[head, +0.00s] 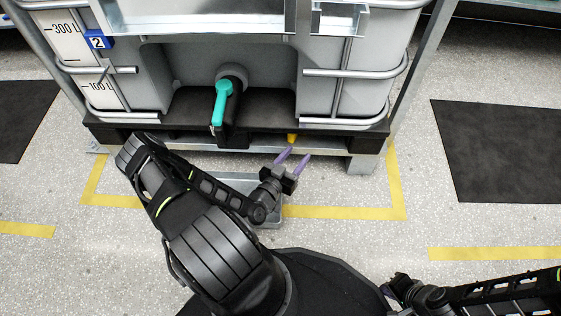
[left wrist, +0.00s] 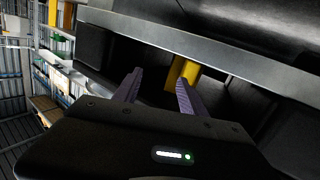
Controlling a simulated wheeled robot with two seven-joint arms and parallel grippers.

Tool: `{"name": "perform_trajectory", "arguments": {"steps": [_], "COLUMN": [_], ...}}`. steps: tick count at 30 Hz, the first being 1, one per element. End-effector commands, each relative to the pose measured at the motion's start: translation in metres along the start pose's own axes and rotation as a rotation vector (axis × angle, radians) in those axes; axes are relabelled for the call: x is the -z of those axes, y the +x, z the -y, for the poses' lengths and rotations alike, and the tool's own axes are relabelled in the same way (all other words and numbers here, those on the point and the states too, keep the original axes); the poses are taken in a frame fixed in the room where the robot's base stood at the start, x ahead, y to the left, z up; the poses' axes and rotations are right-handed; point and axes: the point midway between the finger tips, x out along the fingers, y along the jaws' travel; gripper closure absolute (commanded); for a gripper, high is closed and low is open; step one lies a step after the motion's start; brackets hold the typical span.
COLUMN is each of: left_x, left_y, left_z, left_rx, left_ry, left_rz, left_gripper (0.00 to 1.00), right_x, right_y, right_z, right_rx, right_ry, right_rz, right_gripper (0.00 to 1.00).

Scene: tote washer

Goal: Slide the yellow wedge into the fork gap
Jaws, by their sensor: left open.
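The yellow wedge (head: 292,138) is small and shows at the mouth of the dark fork gap (head: 265,141) in the pallet under the large tank. In the left wrist view the wedge (left wrist: 182,72) is just beyond my finger tips, below a grey beam; how deep it sits I cannot tell. My left gripper (head: 295,157) is open, its two purple fingers pointing at the pallet just short of the wedge. In the left wrist view the right-hand finger of this gripper (left wrist: 160,80) overlaps the wedge's lower part. My right gripper (head: 398,288) is low at right, its fingers unclear.
The tank (head: 190,75) carries a teal valve handle (head: 221,101) above and left of the gap. A grey metal tray (head: 270,213) lies on the floor below my left arm. Yellow floor tape (head: 345,213) frames the pallet. Dark mats (head: 500,150) lie at both sides.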

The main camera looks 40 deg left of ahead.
Motion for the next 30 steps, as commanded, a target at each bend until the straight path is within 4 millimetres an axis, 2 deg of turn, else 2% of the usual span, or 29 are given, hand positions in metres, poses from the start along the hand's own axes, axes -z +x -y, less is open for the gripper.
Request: {"name": "perform_trajectory", "arguments": {"steps": [1, 3, 6, 20, 25, 30], "left_x": [-0.006, -0.004, -0.001, 0.001, 0.001, 0.003], "left_y": [-0.004, -0.008, -0.013, -0.011, 0.001, 0.024], "left_z": [0.018, 0.034, 0.045, 0.048, 0.050, 0.052], "left_rx": [0.042, 0.079, 0.109, 0.115, 0.115, 0.115], "left_ry": [0.022, 0.051, 0.074, 0.081, 0.081, 0.081], "left_rz": [-0.037, -0.078, -0.109, -0.118, -0.118, -0.119], "left_gripper": [0.51, 0.51, 0.51, 0.51, 0.51, 0.51], "right_x": [0.001, 0.001, 0.002, 0.002, 0.002, 0.003], "right_y": [0.009, 0.013, 0.014, 0.015, 0.019, 0.027], "right_z": [-0.004, -0.005, -0.006, -0.006, -0.007, -0.010], "right_rx": [0.000, -0.001, -0.001, 0.000, 0.000, 0.002], "right_ry": [0.001, 0.001, 0.001, 0.001, 0.001, 0.002], "right_rz": [-0.003, -0.006, -0.008, -0.008, -0.008, -0.009], "right_gripper": [1.00, 1.00, 1.00, 1.00, 1.00, 1.00]}}
